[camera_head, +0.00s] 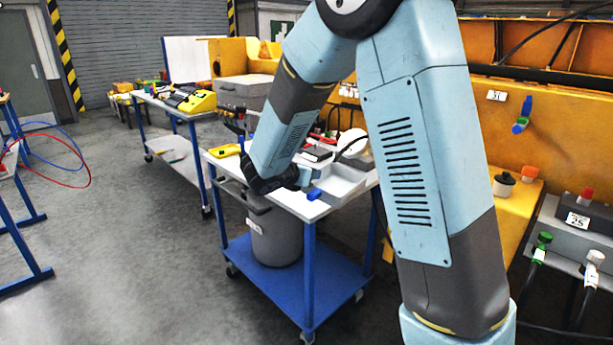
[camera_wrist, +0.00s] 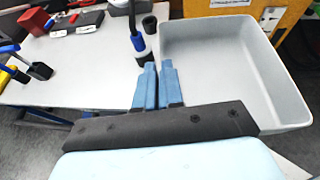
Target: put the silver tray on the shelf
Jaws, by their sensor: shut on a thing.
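The silver tray (camera_head: 343,187) is a pale grey, open, rectangular box at the near right end of the white trolley top (camera_head: 310,211). In the wrist view the tray (camera_wrist: 235,70) fills the right side, and its inside looks empty. My gripper (camera_head: 314,193) is at the tray's left wall. Its blue fingers show in the wrist view (camera_wrist: 158,82), closed together on that wall's rim. The tray looks level; I cannot tell whether it touches the trolley top. A blue lower shelf (camera_head: 288,288) is under the trolley top.
A grey bin (camera_head: 275,238) stands on the lower shelf. A black-and-blue tool (camera_wrist: 138,42), a red block (camera_wrist: 33,20) and other small items lie left of the tray. A yellow bench (camera_head: 515,200) stands to the right.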

